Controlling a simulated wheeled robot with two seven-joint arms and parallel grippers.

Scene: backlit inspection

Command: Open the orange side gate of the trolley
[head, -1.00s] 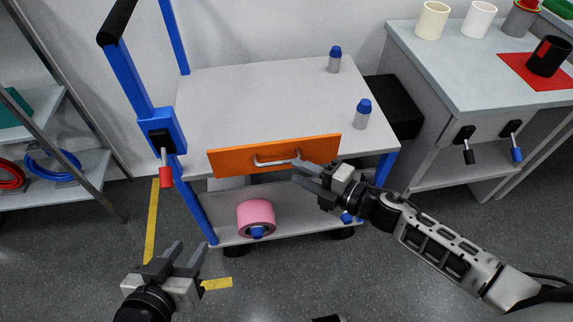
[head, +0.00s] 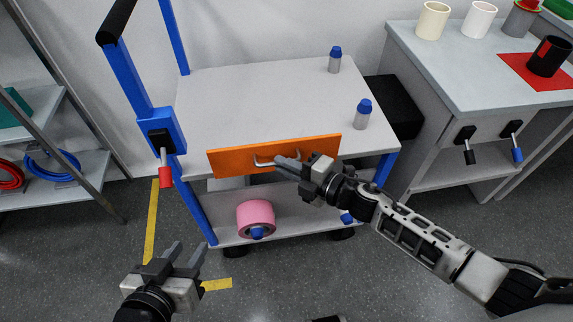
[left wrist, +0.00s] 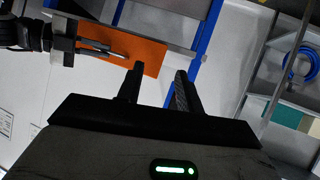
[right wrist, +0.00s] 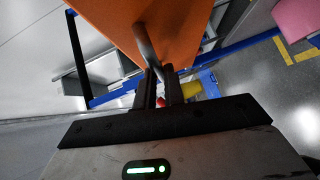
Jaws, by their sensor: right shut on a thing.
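The orange side gate (head: 235,158) stands upright along the near edge of the trolley's top deck (head: 265,105). It also shows in the left wrist view (left wrist: 150,57) and large in the right wrist view (right wrist: 180,25). A metal bar handle (head: 262,160) is fixed on its outer face. My right gripper (head: 280,163) is shut on this handle; in the right wrist view the handle (right wrist: 147,45) runs down between the fingers. My left gripper (head: 190,255) is open and empty, low in front of the trolley, apart from it.
A blue box with a red-handled lever (head: 165,168) sits on the trolley's left post. Two blue-capped grey cylinders (head: 361,115) stand on the deck. A pink roll (head: 256,216) lies on the lower shelf. A grey bench (head: 470,70) is at right, a rack at left.

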